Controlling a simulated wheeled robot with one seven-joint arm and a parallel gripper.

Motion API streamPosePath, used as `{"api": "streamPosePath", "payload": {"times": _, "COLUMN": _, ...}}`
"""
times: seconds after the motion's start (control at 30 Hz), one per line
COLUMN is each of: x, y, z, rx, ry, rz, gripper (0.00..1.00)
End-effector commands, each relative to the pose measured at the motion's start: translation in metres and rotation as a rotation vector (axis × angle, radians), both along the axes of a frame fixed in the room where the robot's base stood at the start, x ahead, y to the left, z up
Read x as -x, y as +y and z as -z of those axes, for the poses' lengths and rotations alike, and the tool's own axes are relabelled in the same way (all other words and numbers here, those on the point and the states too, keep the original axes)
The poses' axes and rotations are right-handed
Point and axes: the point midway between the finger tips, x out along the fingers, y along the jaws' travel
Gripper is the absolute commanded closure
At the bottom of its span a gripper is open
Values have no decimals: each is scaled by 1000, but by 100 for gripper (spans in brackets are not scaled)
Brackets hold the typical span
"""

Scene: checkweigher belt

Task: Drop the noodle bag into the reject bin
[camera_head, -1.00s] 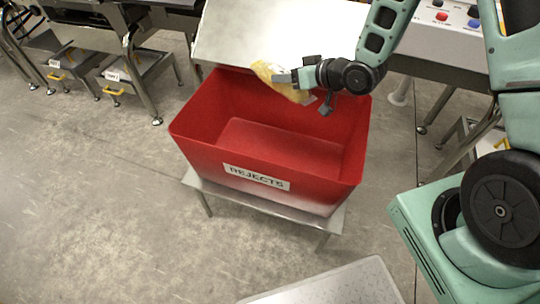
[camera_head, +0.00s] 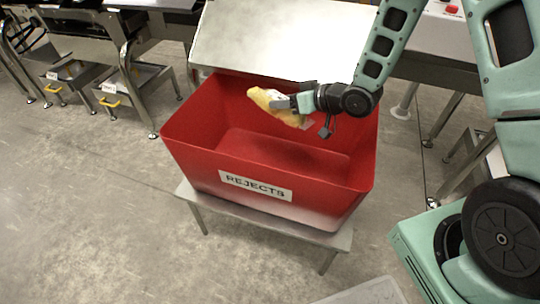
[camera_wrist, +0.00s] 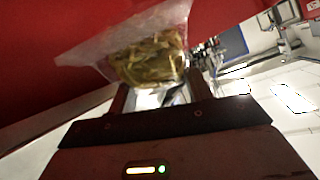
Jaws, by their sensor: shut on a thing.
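The noodle bag (camera_head: 272,103) is a clear bag with yellow contents. My gripper (camera_head: 296,104) is shut on it and holds it over the open top of the red reject bin (camera_head: 190,152), toward its back right side. In the wrist view the noodle bag (camera_wrist: 148,55) hangs out past the fingers, with the bin's red wall (camera_wrist: 50,50) behind it. The bin carries a white "REJECTS" label (camera_head: 255,187) on its front, and the visible part of its floor looks empty.
The bin stands on a low metal stand (camera_head: 328,241). A sloped metal panel (camera_head: 270,45) rises behind the bin. Metal frames with drawers (camera_head: 125,92) stand at the back left. A pale flat surface (camera_head: 365,293) shows at the bottom. The floor at left is clear.

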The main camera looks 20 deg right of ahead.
Motion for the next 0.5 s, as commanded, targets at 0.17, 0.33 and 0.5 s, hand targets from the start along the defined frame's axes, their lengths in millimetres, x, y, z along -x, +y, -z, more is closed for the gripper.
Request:
{"api": "streamPosePath", "payload": {"times": 0.17, "x": 0, "y": 0, "z": 1, "rx": 0, "ry": -2, "rz": 0, "gripper": 100}}
{"api": "streamPosePath", "payload": {"times": 0.33, "x": 0, "y": 0, "z": 1, "rx": 0, "ry": -2, "rz": 0, "gripper": 31}}
{"api": "streamPosePath", "payload": {"times": 0.5, "x": 0, "y": 0, "z": 1, "rx": -1, "ry": -1, "rz": 0, "gripper": 25}}
